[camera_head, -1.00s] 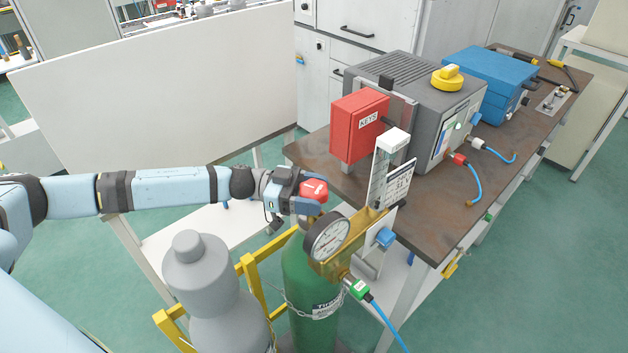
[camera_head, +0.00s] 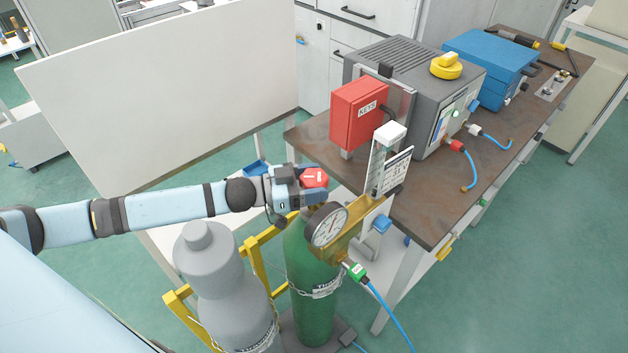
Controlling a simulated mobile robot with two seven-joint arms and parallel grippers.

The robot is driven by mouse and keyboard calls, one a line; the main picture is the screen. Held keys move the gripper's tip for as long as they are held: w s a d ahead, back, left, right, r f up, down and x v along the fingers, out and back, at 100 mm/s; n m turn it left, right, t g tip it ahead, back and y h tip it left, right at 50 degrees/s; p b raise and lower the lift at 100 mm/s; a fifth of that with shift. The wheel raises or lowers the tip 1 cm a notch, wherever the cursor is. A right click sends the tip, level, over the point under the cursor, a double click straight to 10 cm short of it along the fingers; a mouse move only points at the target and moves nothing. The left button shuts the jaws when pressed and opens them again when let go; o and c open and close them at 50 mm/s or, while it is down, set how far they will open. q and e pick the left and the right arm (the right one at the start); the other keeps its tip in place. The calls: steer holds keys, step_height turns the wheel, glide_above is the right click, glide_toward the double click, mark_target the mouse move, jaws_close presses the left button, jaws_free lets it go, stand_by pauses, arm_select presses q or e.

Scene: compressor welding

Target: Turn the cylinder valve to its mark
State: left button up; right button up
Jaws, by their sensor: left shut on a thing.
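The green gas cylinder (camera_head: 312,290) stands upright, chained in a yellow frame. Its red valve knob (camera_head: 314,178) is on top, with a small white mark on its upper face. My left gripper (camera_head: 308,185) reaches in from the left and is shut on the knob, a finger on the near side. The round pressure gauge (camera_head: 327,225) and brass regulator (camera_head: 350,235) sit just right of and below the gripper. The mark that the valve turns to cannot be made out. My right gripper is not in view.
A grey cylinder (camera_head: 215,275) stands left of the green one, beside the yellow frame (camera_head: 255,262). The clear flow tube (camera_head: 380,165) and the workbench (camera_head: 440,205) with the red key box (camera_head: 358,113) are close on the right. A blue hose (camera_head: 385,312) runs down from the regulator.

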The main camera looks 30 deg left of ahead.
arm_select(q)
steer(key=o, duration=0.9)
steer(key=shift+s+a+f, duration=0.1)
steer(key=shift+s+a, duration=0.2)
steer(key=b+v, duration=0.1)
steer(key=v, duration=1.2)
steer(key=shift+b, duration=0.3)
